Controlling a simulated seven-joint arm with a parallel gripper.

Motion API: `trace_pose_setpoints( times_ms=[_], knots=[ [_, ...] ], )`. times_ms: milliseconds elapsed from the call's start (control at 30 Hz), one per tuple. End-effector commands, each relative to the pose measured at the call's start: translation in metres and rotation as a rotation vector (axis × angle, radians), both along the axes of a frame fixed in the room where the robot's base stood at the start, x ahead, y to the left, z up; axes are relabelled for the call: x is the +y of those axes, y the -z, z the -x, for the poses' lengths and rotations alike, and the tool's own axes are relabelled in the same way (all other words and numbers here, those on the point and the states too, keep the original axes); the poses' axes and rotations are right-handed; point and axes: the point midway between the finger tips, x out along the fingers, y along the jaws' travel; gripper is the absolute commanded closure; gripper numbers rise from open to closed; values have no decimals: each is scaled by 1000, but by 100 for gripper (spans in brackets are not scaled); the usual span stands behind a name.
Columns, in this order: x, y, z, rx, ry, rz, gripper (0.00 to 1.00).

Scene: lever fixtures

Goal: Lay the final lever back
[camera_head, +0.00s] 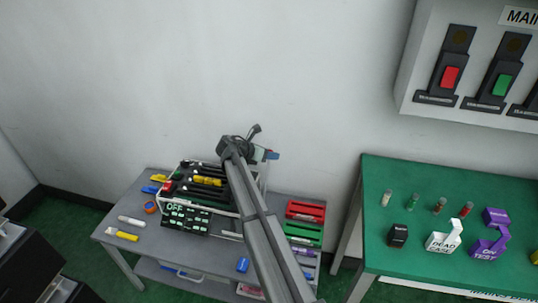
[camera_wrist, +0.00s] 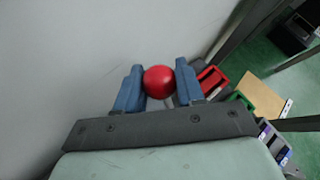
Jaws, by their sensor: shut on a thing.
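A lever box (camera_head: 205,186) with black and yellow handles stands on the grey table, and its front reads OFF in green above rows of small labels. My gripper (camera_head: 271,155) is at the upper right of the box, and my arm crosses in front of its right side. In the wrist view, the blue fingers of my gripper (camera_wrist: 159,85) are shut on a red ball knob (camera_wrist: 159,81). The knob's shaft is mostly hidden below it, and the head view does not show this knob clearly.
Markers (camera_head: 122,235) lie left of the box. A green table (camera_head: 450,180) with small parts is further right, below a wall panel with switches (camera_head: 472,70). The wall is close behind.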

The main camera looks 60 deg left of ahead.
Motion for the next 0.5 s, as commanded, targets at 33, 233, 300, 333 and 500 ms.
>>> trace_pose_setpoints(
  times_ms=[33, 233, 300, 333, 500],
  knots=[
    [2, 4, -1, 7, -1, 0, 100],
    [2, 4, -1, 5, -2, -1, 46],
    [2, 3, -1, 5, -1, -2, 40],
    [2, 3, -1, 3, 0, -1, 40],
    [1, 2, -1, 3, -1, -1, 40]
  ],
)
